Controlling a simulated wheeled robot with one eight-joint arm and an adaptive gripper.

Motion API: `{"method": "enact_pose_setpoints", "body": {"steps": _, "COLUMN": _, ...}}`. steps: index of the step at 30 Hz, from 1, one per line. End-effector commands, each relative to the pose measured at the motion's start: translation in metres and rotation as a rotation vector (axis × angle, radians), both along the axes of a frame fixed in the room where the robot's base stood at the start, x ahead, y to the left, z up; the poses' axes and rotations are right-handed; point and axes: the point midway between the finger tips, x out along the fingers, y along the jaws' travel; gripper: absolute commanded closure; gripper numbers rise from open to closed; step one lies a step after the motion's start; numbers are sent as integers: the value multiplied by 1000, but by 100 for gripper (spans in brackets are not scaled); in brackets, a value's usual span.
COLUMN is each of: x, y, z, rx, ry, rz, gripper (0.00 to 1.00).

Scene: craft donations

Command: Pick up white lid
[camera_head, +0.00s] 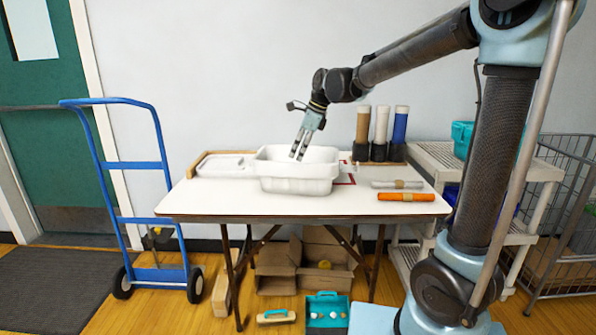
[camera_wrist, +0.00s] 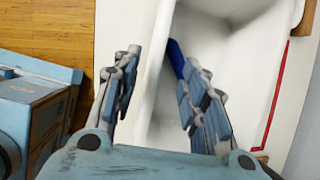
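The white lid (camera_head: 222,165) appears to be the flat white piece lying in a shallow wooden-edged holder at the back left of the table. A white bin (camera_head: 297,186) stands to its right, mid-table. My gripper (camera_head: 297,156) points down at the bin, to the right of the lid and apart from it. In the wrist view my gripper (camera_wrist: 163,90) is open, with nothing held between its fingers. The bin's white rim and wall (camera_wrist: 158,75) show between the fingers, the right finger over the bin's inside. A blue item (camera_wrist: 176,58) shows there, partly hidden.
The white table (camera_head: 230,203) has a silver roll (camera_head: 397,184) and an orange roll (camera_head: 405,197) at right. Three upright tubes (camera_head: 381,128) stand behind them. A blue hand truck (camera_head: 164,220) stands at left. Cardboard boxes (camera_head: 275,262) lie underneath.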

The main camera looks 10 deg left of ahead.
Motion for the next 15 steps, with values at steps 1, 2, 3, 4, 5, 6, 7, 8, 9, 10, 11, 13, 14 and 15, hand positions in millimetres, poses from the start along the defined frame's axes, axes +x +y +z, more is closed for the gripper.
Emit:
{"method": "enact_pose_setpoints", "body": {"steps": 1, "x": 0, "y": 4, "z": -8, "rx": 0, "ry": 0, "rz": 1, "gripper": 60}}
{"method": "enact_pose_setpoints", "body": {"steps": 2, "x": 0, "y": 6, "z": -13, "rx": 0, "ry": 0, "rz": 1, "gripper": 60}}
{"method": "enact_pose_setpoints", "body": {"steps": 3, "x": 1, "y": 8, "z": -18, "rx": 0, "ry": 0, "rz": 1, "gripper": 60}}
{"method": "enact_pose_setpoints", "body": {"steps": 4, "x": 1, "y": 9, "z": -22, "rx": 0, "ry": 0, "rz": 1, "gripper": 60}}
{"method": "enact_pose_setpoints", "body": {"steps": 5, "x": 1, "y": 11, "z": -25, "rx": 0, "ry": 0, "rz": 1, "gripper": 60}}
{"method": "enact_pose_setpoints", "body": {"steps": 6, "x": 2, "y": 12, "z": -29, "rx": 0, "ry": 0, "rz": 1, "gripper": 60}}
{"method": "enact_pose_setpoints", "body": {"steps": 7, "x": 1, "y": 13, "z": -31, "rx": 0, "ry": 0, "rz": 1, "gripper": 60}}
{"method": "enact_pose_setpoints", "body": {"steps": 8, "x": 1, "y": 14, "z": -33, "rx": 0, "ry": 0, "rz": 1, "gripper": 60}}
{"method": "enact_pose_setpoints", "body": {"steps": 9, "x": 2, "y": 15, "z": -35, "rx": 0, "ry": 0, "rz": 1, "gripper": 60}}
{"method": "enact_pose_setpoints", "body": {"steps": 10, "x": 2, "y": 15, "z": -36, "rx": 0, "ry": 0, "rz": 1, "gripper": 60}}
{"method": "enact_pose_setpoints", "body": {"steps": 11, "x": 2, "y": 15, "z": -37, "rx": 0, "ry": 0, "rz": 1, "gripper": 60}}
{"method": "enact_pose_setpoints", "body": {"steps": 13, "x": 1, "y": 17, "z": -41, "rx": 0, "ry": 0, "rz": 1, "gripper": 60}}
{"method": "enact_pose_setpoints", "body": {"steps": 14, "x": 1, "y": 17, "z": -43, "rx": 0, "ry": 0, "rz": 1, "gripper": 60}}
{"method": "enact_pose_setpoints", "body": {"steps": 15, "x": 0, "y": 18, "z": -48, "rx": 0, "ry": 0, "rz": 1, "gripper": 60}}
